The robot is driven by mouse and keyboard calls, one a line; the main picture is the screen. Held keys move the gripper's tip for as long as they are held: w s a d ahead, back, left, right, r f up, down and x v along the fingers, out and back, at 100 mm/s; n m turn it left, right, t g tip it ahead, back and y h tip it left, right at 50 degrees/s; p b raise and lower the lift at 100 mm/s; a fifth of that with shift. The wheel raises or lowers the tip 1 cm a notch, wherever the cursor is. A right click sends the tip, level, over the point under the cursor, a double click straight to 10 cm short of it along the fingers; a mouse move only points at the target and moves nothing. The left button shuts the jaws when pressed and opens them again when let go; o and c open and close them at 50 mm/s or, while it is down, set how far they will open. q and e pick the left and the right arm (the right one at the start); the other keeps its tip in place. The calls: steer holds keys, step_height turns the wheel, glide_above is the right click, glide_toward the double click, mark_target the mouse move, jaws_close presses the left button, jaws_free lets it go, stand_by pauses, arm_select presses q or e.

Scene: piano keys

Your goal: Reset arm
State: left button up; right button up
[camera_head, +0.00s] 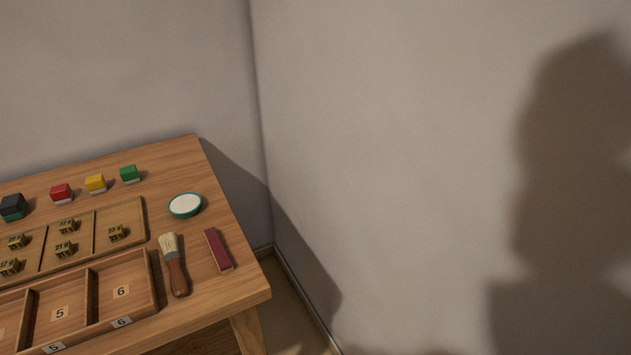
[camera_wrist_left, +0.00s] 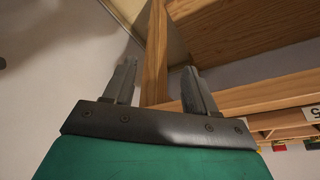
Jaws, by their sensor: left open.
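My left gripper (camera_wrist_left: 157,85) shows in the left wrist view, with its two dark fingers spread apart and nothing between them that it holds. Beyond its fingers are a wooden leg (camera_wrist_left: 155,50) and the edge of the wooden table, seen from low down. Neither of my grippers shows in the head view, and my right gripper is in no view. In the head view the table (camera_head: 235,270) stands at the lower left, against the wall.
On the table are a sectioned tray (camera_head: 150,285) with numbered compartments, a shallower tray (camera_head: 141,222) with several small brass-coloured pieces, a brush (camera_head: 174,265), a dark red bar (camera_head: 218,250), a round white-topped tin (camera_head: 185,205) and several coloured blocks (camera_head: 96,184). A bare wall (camera_head: 400,150) fills the right.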

arm_select(q)
steer(key=w+d+f+t+h, duration=0.1)
steer(key=w+d+f+t, duration=0.1)
steer(key=w+f+t, duration=0.4)
steer(key=shift+w+d+f+m+t+h+p, duration=0.3)
steer(key=shift+w+d+f+t+h, duration=0.15)
steer(key=shift+f, duration=0.45)
